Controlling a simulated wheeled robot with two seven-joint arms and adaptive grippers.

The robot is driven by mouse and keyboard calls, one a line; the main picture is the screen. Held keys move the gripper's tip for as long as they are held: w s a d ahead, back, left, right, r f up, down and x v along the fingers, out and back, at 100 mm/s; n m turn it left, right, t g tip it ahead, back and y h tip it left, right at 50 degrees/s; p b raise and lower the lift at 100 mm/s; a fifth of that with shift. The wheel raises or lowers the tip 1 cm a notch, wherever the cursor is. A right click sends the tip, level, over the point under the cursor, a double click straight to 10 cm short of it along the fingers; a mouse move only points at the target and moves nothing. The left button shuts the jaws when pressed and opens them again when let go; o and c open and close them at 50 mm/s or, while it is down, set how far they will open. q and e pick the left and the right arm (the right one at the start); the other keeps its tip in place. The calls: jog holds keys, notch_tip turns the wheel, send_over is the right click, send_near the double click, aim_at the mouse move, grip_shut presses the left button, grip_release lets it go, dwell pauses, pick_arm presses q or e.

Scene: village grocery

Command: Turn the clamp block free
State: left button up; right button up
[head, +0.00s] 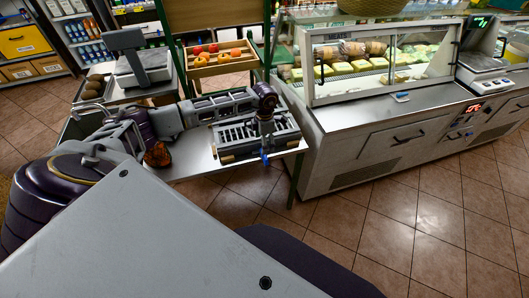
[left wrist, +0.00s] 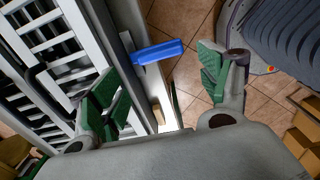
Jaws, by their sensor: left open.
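A blue block (left wrist: 158,52), the only clamp-like piece I see, sits at the edge of a grey slatted rack (left wrist: 50,60). In the head view the blue block (head: 265,160) shows small at the front of the slatted rack (head: 230,134) on the table. My left gripper (left wrist: 160,75) is open, with its green-padded fingers spread. In the left wrist view the block lies between and beyond the fingertips, with no contact visible. In the head view my left gripper (head: 266,138) hangs above the block, pointing down. My right gripper is not in view.
A wooden fruit crate (head: 220,65) stands behind the rack. A glass deli counter (head: 375,75) stands close on the right. Tiled floor (head: 430,215) is open in front of it.

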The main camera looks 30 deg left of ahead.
pick_arm(q)
jog(key=shift+f+p, duration=0.4)
jog(key=shift+f, duration=3.45)
jog(key=c, duration=0.7)
jog(key=shift+c, duration=0.2)
